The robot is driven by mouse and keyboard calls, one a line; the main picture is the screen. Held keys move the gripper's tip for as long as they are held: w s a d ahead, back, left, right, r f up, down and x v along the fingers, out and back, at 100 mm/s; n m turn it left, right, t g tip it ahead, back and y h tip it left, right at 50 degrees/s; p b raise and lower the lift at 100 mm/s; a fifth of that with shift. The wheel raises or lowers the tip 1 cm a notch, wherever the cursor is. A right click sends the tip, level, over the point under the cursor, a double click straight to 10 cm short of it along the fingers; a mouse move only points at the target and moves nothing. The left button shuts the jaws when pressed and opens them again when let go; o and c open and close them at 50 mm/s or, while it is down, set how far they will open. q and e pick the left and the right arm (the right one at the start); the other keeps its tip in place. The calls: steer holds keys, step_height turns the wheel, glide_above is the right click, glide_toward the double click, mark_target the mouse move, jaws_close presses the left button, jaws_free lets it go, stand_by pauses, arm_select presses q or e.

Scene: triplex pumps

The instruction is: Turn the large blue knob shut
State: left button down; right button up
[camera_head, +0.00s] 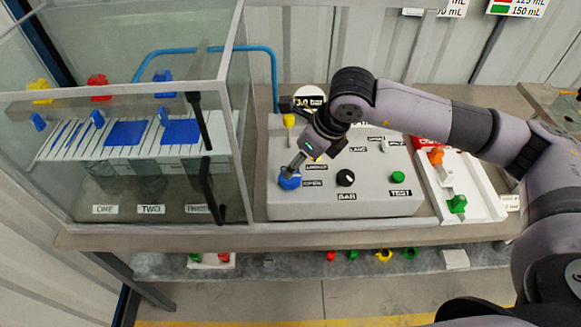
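The large blue knob (289,182) sits at the front left of the sloping grey control panel (275,205). An OPEN label (312,183) is just right of it, with another label above that. My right arm reaches in from the right across the panel. My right gripper (292,172) points down at the blue knob, with its fingertips at or against the knob's top. The fingers overlap the knob, so I cannot tell whether they grip it or how far apart they are. My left gripper is not in view.
Left of the panel stands a clear-walled case (230,120) with a black handle (208,185). The panel also carries a black knob (346,177), a green button (398,178) and a yellow knob (290,120). A white tray (480,205) with orange and green parts lies right.

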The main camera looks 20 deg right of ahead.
mark_target(296, 179)
steer(key=x, duration=0.3)
steer(key=shift+f+p, duration=0.15)
steer(key=shift+p, duration=0.25)
steer(key=x, duration=0.3)
steer(key=shift+w+a+f+p, duration=0.15)
steer(key=shift+p, duration=0.2)
steer(key=shift+w+f, duration=0.1)
steer(key=shift+f, duration=0.25)
steer(key=c, duration=0.7)
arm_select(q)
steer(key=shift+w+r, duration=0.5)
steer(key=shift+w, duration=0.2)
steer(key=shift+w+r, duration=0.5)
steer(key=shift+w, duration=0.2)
arm_select(e)
steer(key=c, duration=0.5)
